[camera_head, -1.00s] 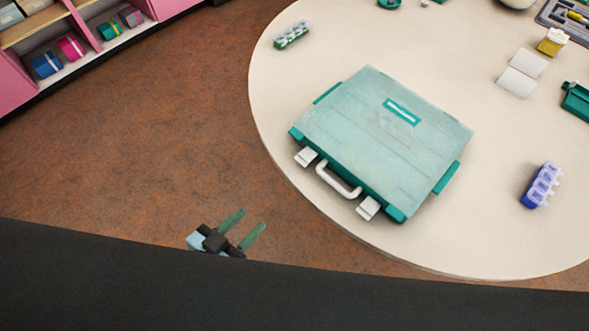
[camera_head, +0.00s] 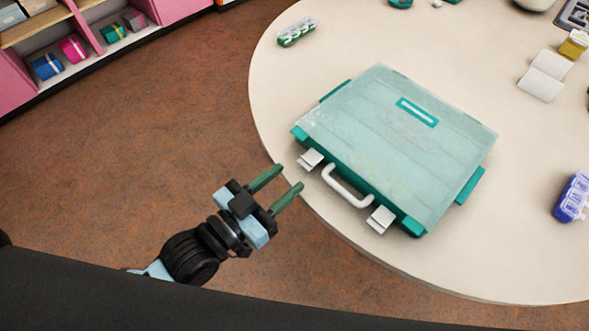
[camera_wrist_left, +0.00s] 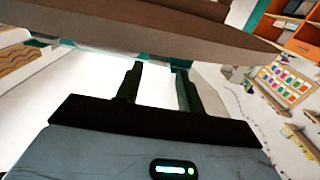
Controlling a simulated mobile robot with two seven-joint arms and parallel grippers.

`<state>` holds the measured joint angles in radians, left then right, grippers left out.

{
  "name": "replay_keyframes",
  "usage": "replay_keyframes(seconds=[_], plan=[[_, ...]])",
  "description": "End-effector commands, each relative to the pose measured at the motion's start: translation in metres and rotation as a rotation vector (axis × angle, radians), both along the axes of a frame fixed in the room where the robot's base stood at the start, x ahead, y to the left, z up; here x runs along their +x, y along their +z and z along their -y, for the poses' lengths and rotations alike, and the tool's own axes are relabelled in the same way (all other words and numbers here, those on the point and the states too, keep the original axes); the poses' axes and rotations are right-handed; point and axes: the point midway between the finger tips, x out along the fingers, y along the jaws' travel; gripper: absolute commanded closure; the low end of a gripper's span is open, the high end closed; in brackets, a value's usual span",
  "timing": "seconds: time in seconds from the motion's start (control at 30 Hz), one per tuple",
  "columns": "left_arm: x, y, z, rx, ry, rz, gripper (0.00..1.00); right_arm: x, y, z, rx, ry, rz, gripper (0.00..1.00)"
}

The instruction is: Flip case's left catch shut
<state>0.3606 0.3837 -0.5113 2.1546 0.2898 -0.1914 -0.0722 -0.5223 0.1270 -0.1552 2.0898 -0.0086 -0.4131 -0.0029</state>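The teal case (camera_head: 394,143) with a translucent lid lies closed on the round table. Its white handle (camera_head: 346,187) is on the near side between two white catches. The left catch (camera_head: 310,159) and the right catch (camera_head: 380,219) both stick outward from the front edge. My left gripper (camera_head: 281,181) is open and empty, just short of the left catch, with its fingers pointing toward the case. In the left wrist view its two fingers (camera_wrist_left: 159,84) are apart with nothing between them. The right gripper is not in view.
The round table (camera_head: 290,105) has its edge beside my left gripper. A green-and-white bead box (camera_head: 297,32), a blue pill-box-like container (camera_head: 573,197), a white booklet (camera_head: 545,76) and a yellow jar (camera_head: 574,44) stand clear of the case. Pink shelves (camera_head: 72,45) are at the far left.

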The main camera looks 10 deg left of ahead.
Motion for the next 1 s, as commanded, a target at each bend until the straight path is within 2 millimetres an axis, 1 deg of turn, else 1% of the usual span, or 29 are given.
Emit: replay_keyframes(seconds=[0.03,0.1,0.23,0.4,0.6,0.67,0.8,0.87,1.0], plan=[[0.007,0.001,0.005,-0.002,0.0,0.001,0.62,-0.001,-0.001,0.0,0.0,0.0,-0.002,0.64],[0.014,0.0,0.011,-0.003,0.0,0.0,0.62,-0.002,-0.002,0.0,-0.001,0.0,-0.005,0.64],[0.023,0.0,0.018,-0.002,0.0,-0.001,0.62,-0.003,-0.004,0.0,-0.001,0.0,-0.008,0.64],[0.028,0.0,0.021,0.0,0.0,-0.001,0.62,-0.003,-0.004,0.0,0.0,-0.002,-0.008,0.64],[0.028,0.0,0.022,0.0,0.0,-0.001,0.62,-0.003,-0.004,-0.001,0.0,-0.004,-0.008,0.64],[0.028,0.0,0.021,0.0,0.0,-0.001,0.68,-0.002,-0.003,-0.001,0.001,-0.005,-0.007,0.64],[0.028,0.0,0.021,0.0,0.0,-0.001,0.87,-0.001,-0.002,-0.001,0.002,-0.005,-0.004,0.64],[0.028,0.0,0.021,0.0,0.0,-0.001,0.94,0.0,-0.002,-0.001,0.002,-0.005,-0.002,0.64],[0.028,0.0,0.021,0.002,0.0,-0.002,0.94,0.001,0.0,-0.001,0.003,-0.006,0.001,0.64]])
